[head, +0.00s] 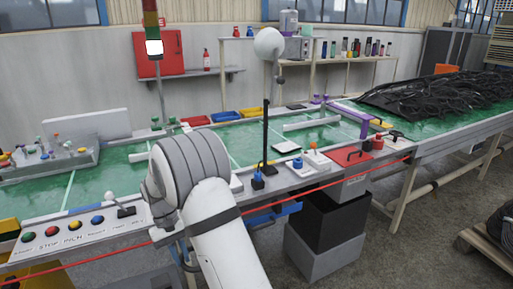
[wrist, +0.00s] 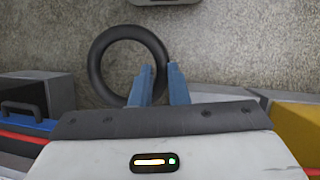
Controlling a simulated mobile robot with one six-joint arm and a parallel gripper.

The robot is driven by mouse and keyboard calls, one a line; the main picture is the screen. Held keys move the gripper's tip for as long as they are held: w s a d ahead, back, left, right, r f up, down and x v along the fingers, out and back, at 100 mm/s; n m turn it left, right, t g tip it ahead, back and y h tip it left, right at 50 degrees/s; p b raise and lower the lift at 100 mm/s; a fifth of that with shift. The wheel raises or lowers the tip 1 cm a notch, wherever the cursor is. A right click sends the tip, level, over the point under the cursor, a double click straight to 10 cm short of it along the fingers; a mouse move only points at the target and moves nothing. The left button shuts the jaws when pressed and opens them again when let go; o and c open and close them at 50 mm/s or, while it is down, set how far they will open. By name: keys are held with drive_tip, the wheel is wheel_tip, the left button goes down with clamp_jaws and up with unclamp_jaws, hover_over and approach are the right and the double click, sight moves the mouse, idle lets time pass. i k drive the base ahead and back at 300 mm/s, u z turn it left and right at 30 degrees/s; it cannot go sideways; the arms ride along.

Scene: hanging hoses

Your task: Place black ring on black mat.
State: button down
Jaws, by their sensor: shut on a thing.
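The black ring (wrist: 95,62) shows in the wrist view, left of centre, against the grey floor. My gripper (wrist: 160,70) has its two blue fingers at the ring's lower right side. It is shut on the ring there, and the rest of the ring extends to the left of the fingers. In the head view my arm hides the gripper, and I cannot make out the ring. A dark flat edge lies under the heap of black hoses (head: 440,92) at the right; I cannot tell whether it is the black mat.
The long green-topped bench (head: 110,180) runs across the head view, with a button panel and small parts. A black stand (head: 265,140) rises near its front edge. A red cable (head: 330,180) runs along the front. Boxes (head: 325,240) stand below.

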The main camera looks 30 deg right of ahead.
sight(286, 146)
drive_tip(key=u, duration=0.85)
drive_tip(key=k, duration=1.05)
drive_tip(key=z, duration=1.6)
drive_tip(key=i, duration=1)
